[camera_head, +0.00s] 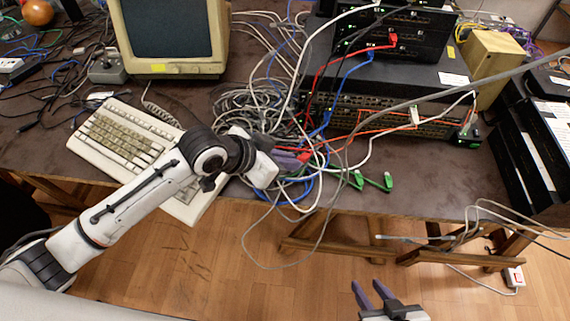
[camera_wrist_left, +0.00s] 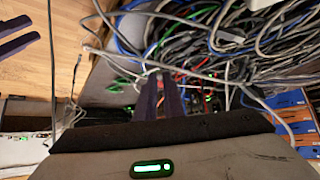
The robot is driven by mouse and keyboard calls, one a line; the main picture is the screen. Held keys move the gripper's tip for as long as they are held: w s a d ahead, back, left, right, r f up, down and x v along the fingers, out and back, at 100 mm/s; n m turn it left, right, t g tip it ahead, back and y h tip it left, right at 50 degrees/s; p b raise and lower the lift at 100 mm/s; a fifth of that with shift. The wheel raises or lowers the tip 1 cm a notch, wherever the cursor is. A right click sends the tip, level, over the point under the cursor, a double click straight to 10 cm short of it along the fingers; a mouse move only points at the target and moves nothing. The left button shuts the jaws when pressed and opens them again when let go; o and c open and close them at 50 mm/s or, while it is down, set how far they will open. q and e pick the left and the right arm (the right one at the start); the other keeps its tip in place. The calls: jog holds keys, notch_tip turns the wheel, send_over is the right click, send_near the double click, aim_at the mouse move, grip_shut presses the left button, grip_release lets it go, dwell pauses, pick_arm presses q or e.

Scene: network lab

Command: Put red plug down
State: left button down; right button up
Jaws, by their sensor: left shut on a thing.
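A red plug (camera_head: 305,157) is at the fingertips of my left gripper (camera_head: 292,158), just above the front part of the desk, beside the cable tangle. My left gripper is shut on it. In the left wrist view the dark fingers (camera_wrist_left: 161,98) are close together, and the plug is hard to make out between their tips. Another red plug (camera_head: 393,40) sits in the upper black switch. My right gripper (camera_head: 371,286) is open and empty, below the desk's front edge.
A cable tangle (camera_head: 245,105) covers the middle of the brown desk (camera_head: 425,190). A beige keyboard (camera_head: 125,140) lies left, partly behind my left arm. Green plugs (camera_head: 388,182) lie near the front edge. Stacked switches (camera_head: 385,115) stand behind. Bare desk shows front right.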

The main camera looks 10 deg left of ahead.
pick_arm(q)
jog(key=shift+f, duration=2)
jog(key=shift+f, duration=0.1)
jog(key=shift+f, duration=0.4)
jog(key=c, duration=1.9)
grip_release()
jog(key=shift+o, duration=0.2)
jog(key=shift+r, duration=0.1)
jog(key=shift+r, duration=0.2)
jog(key=v, duration=1.2)
jog(key=shift+r+p, duration=0.15)
jog(key=shift+p, duration=0.2)
